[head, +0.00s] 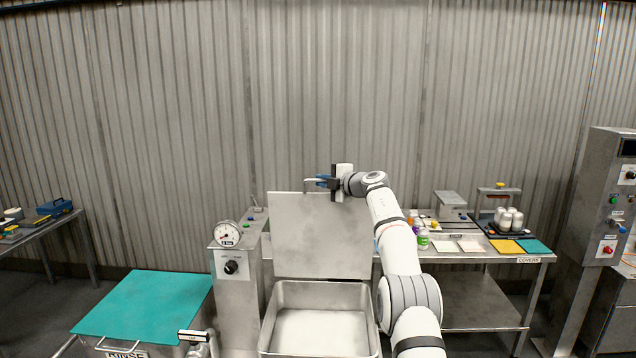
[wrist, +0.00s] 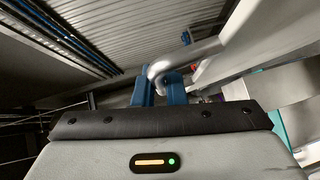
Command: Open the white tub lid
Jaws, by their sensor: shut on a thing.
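The white tub (head: 318,291) stands at the bottom middle of the head view. Its lid (head: 320,240) is raised and stands about upright at the tub's back edge, so the inside shows. My gripper (head: 312,182) is at the lid's top edge. In the wrist view my blue fingers (wrist: 160,92) are shut on the pale lid handle (wrist: 185,57), a rounded bar. The lid panel (wrist: 262,45) rises to the right of the handle there. The handle is too small to make out clearly in the head view.
A post with a gauge (head: 227,233) and a black knob stands left of the tub. A metal table (head: 478,256) with bottles, white cans and coloured mats is at the right. A grey control cabinet (head: 598,230) stands at far right.

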